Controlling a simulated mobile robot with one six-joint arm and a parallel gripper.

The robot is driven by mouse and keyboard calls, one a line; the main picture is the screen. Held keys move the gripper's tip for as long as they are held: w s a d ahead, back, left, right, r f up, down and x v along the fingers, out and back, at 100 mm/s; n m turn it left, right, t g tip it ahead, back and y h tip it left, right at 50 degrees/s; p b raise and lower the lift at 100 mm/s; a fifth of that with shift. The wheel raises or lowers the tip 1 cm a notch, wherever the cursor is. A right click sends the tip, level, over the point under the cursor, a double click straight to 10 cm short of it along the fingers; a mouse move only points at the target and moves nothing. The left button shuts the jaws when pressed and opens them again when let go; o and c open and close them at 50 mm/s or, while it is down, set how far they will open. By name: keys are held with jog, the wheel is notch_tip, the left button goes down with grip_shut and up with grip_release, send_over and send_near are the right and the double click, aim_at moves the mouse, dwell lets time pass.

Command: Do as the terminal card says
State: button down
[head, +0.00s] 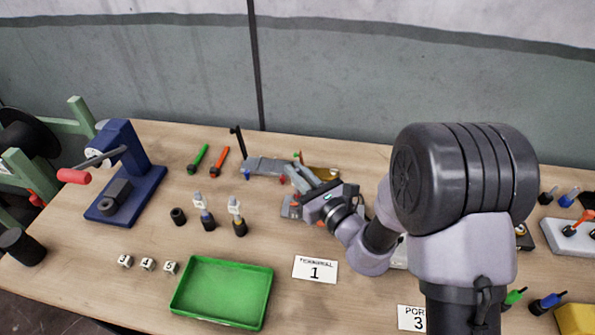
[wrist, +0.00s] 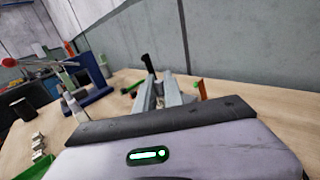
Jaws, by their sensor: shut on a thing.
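A white card (head: 314,270) with a large 1 lies on the table in front of the arm. Its small upper word is hard to read. A second card (head: 411,319) with a 3 is partly hidden by my arm. In the wrist view the two grey fingers (wrist: 170,92) point toward the black post (wrist: 149,64). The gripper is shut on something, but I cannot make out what. The orange-and-grey block (head: 291,208) below it is partly covered.
A green tray (head: 222,292) is at front left, near several numbered cubes (head: 147,264). A blue press (head: 125,175) stands far left. Small bottles (head: 207,219) and green and orange tools (head: 219,162) stand or lie between. My arm hides much of the right side.

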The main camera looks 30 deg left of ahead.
jog(key=c, duration=1.4)
grip_release()
jog(key=shift+o, duration=0.2)
jog(key=p+v, duration=0.5)
jog(key=v, duration=1.2)
jog(key=shift+d+p, duration=0.2)
jog(key=shift+p, duration=0.15)
